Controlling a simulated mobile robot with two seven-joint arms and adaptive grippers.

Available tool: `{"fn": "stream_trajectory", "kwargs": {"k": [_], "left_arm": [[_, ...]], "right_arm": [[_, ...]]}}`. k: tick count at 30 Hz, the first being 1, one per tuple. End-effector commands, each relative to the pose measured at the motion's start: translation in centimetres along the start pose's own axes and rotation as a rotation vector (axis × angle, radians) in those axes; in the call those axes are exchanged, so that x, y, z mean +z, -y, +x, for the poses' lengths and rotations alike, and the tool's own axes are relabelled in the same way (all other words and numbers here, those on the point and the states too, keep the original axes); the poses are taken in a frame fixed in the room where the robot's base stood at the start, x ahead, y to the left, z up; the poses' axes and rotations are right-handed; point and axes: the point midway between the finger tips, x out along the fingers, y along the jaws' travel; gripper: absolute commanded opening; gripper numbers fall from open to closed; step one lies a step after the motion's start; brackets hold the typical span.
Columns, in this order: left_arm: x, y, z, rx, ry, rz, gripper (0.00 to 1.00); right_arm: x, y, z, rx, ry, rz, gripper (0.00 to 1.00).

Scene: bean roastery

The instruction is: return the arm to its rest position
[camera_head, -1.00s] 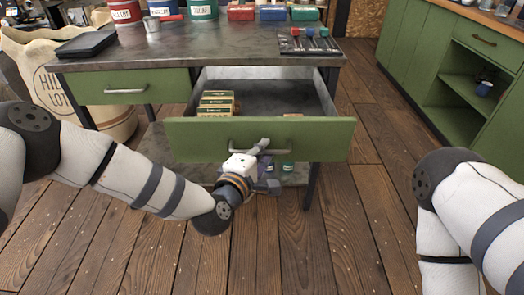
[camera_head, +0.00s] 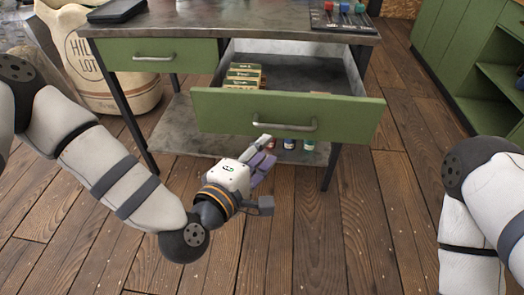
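My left arm comes in from the left, bent at the elbow. Its gripper (camera_head: 268,151) is in front of and below the drawer handle (camera_head: 284,126), clear of it. Its fingers look apart, with nothing between them. The drawer (camera_head: 220,108) is pulled out from the workbench. My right arm (camera_head: 474,200) hangs at the right edge, and its gripper is out of view.
The open drawer holds several small boxes (camera_head: 243,77). The workbench (camera_head: 220,26) has a lower shelf (camera_head: 190,125) with several small jars (camera_head: 290,144). A sack (camera_head: 95,65) stands at the left. Green cabinets (camera_head: 449,50) stand at the right. Wooden floor is free in front.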

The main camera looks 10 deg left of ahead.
Motion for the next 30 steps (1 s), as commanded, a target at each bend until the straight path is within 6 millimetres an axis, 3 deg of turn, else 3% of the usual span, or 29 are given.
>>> {"fn": "stream_trajectory", "kwargs": {"k": [12, 14, 16, 20, 21, 23, 24, 27, 30], "left_arm": [[0.1, 0.3, -0.1, -0.012, 0.005, 0.009, 0.30], [0.6, 1.9, -0.9, -0.066, 0.026, 0.046, 0.30], [1.7, 5.6, -2.9, -0.197, 0.084, 0.143, 0.30], [3.0, 15.0, -10.9, -0.553, 0.273, 0.405, 0.30], [2.9, 17.4, -14.1, -0.662, 0.340, 0.483, 0.30], [2.3, 20.5, -19.1, -0.821, 0.447, 0.592, 0.30], [1.7, 22.0, -22.6, -0.923, 0.519, 0.656, 0.30], [-0.3, 24.1, -30.4, -1.138, 0.684, 0.780, 0.30], [-2.0, 24.6, -36.0, -1.288, 0.806, 0.847, 0.30]], "right_arm": [[0.0, 0.0, -0.1, 0.000, -0.001, 0.000, 0.40], [-0.1, 0.0, -0.3, 0.000, -0.007, 0.000, 0.40], [-0.3, 0.0, -0.9, -0.001, -0.021, 0.001, 0.40], [-1.0, 0.1, -2.3, -0.003, -0.058, 0.001, 0.40], [-1.2, 0.1, -2.8, -0.003, -0.069, 0.001, 0.40], [-1.5, 0.1, -3.4, -0.004, -0.087, 0.001, 0.40], [-1.7, 0.1, -3.8, -0.005, -0.098, 0.002, 0.40], [-2.1, 0.1, -4.7, -0.006, -0.122, 0.002, 0.40], [-2.3, 0.1, -5.2, -0.007, -0.137, 0.002, 0.40]]}}
